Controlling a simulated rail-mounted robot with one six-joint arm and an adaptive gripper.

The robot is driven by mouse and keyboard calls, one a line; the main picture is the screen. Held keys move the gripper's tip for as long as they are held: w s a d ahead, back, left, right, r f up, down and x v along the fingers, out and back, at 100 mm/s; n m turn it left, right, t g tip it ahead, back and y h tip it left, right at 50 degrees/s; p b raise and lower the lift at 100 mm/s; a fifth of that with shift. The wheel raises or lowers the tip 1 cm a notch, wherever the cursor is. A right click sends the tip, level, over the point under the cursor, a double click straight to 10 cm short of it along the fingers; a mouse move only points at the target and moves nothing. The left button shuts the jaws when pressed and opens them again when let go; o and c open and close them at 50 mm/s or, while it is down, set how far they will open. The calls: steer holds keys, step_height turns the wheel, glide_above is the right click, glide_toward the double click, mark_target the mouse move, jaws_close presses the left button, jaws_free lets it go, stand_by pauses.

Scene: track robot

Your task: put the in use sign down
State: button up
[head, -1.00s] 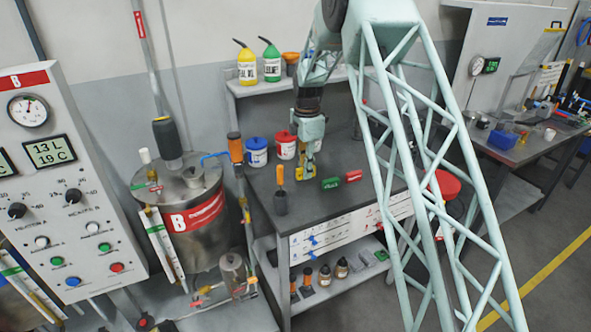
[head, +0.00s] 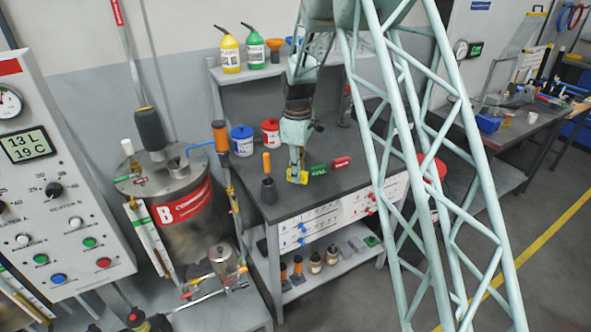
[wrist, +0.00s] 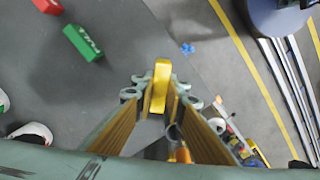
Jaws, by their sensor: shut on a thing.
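The yellow in use sign (head: 297,177) is in my gripper (head: 297,167), over the front part of the dark grey workbench top (head: 337,187). In the wrist view the sign (wrist: 161,84) stands out between the fingertips (wrist: 158,95), which are shut on it. The wrist view shows it close to the bench edge. I cannot tell whether its underside touches the bench. A green sign (head: 318,170) and a red sign (head: 341,162) lie on the bench to the right of my gripper; the green one (wrist: 83,43) also shows in the wrist view.
An orange-handled tool in a dark holder (head: 268,190) stands left of my gripper. Jars with blue (head: 242,141) and red (head: 270,131) lids stand behind. A shelf above holds yellow (head: 230,54) and green (head: 254,50) bottles. The bench around the signs is clear.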

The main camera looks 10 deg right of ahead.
steer(key=s+f+m+b, duration=0.1)
steer(key=s+f+m, duration=0.1)
steer(key=s+m, duration=0.9)
steer(key=shift+s+f+m+b, duration=0.15)
steer(key=shift+s+m+b, duration=0.15)
steer(key=shift+s, duration=0.2)
steer(key=shift+a, duration=0.1)
